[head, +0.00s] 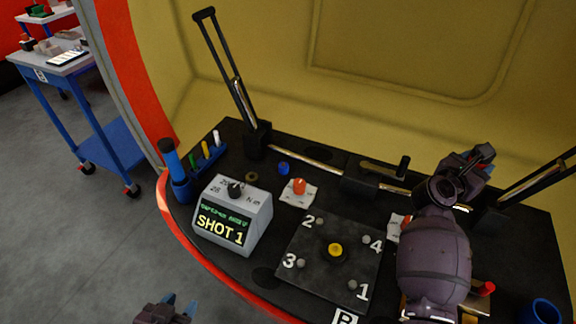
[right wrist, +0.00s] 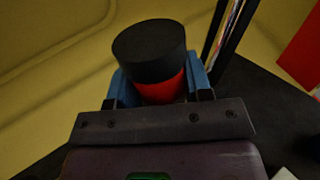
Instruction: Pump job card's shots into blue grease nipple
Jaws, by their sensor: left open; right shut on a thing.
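My right gripper (head: 470,172) is at the back right of the black bench. In the right wrist view its blue fingers (right wrist: 160,84) are shut around a red cylinder with a wide black top (right wrist: 148,50). My left gripper (head: 176,307) is open and empty at the bottom edge, in front of the bench. A small blue piece (head: 283,168) sits at the back of the bench; I cannot tell if it is the grease nipple. A grey box (head: 233,214) has a dial and a screen reading "SHOT 1". I cannot make out a separate job card.
A dark square plate (head: 300,250) numbered 1 to 4 has a yellow knob (head: 335,250) at its middle. Black-handled levers rise at the back. A blue-handled tool (head: 171,158) stands left; a blue cup (head: 541,312) is front right.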

